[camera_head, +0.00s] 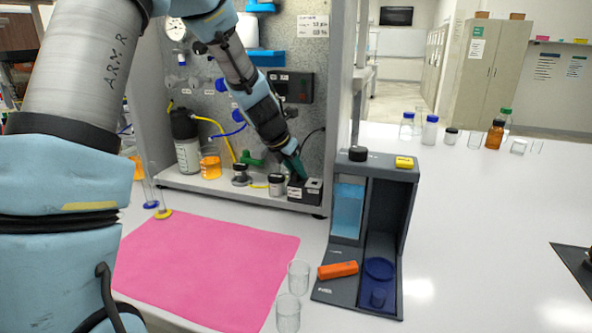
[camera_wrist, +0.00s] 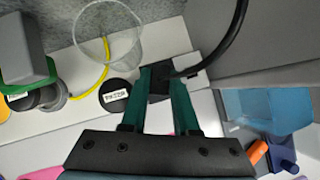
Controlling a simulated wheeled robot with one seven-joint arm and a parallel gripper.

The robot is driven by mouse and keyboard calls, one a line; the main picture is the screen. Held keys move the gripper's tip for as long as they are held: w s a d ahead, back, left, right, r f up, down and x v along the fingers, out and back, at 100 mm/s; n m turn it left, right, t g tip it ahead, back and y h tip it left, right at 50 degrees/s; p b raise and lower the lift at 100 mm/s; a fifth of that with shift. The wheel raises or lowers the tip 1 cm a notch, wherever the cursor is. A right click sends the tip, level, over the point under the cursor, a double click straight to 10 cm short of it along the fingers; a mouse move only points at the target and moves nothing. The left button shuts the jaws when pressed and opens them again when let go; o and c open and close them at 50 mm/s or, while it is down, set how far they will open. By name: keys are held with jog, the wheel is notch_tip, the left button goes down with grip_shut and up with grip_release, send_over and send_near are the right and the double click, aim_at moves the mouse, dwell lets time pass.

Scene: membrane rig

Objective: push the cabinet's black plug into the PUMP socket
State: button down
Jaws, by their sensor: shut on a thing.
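In the wrist view my gripper (camera_wrist: 160,82) is shut on the black plug (camera_wrist: 159,81), which shows between the fingertips. A black cable (camera_wrist: 233,40) runs from the plug toward the upper right. The pale top of the socket block (camera_wrist: 190,66) lies right at the fingertips. The fingers hide the openings and the plug's lower end. I cannot tell how deep the plug sits or read the socket labels.
A clear cup (camera_wrist: 108,38) and a black-capped jar (camera_wrist: 115,95) stand close left of the fingers. A grey dispenser (camera_head: 383,215) stands right of the cabinet (camera_head: 240,195). A pink mat (camera_head: 205,265) and two clear cups (camera_head: 288,312) lie in front.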

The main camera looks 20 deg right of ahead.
jog(key=c, duration=0.6)
grip_release()
jog(key=v, duration=1)
jog(key=shift+s+a+r+b, duration=0.15)
jog(key=shift+a+r+b, duration=0.1)
jog(key=shift+b, duration=0.1)
jog(key=s+a+f+m+y, duration=0.2)
jog(key=s+a+f+m, duration=0.1)
jog(key=a+m, duration=0.5)
jog(key=s+a+f+m+g+y, duration=0.1)
jog(key=s+a+f+m, duration=0.2)
jog(key=s+a+m, duration=0.2)
jog(key=s+a+f+m+y, duration=0.2)
jog(key=s+a+f+m, duration=0.2)
jog(key=a+m, duration=0.8)
jog(key=shift+s+a+g+y, duration=0.15)
jog(key=shift+s+a, duration=0.05)
jog(key=shift+a, duration=1.1)
jog(key=shift+s+a+g+y, duration=0.15)
jog(key=shift+s+a, duration=0.05)
jog(key=shift+a, duration=1.05)
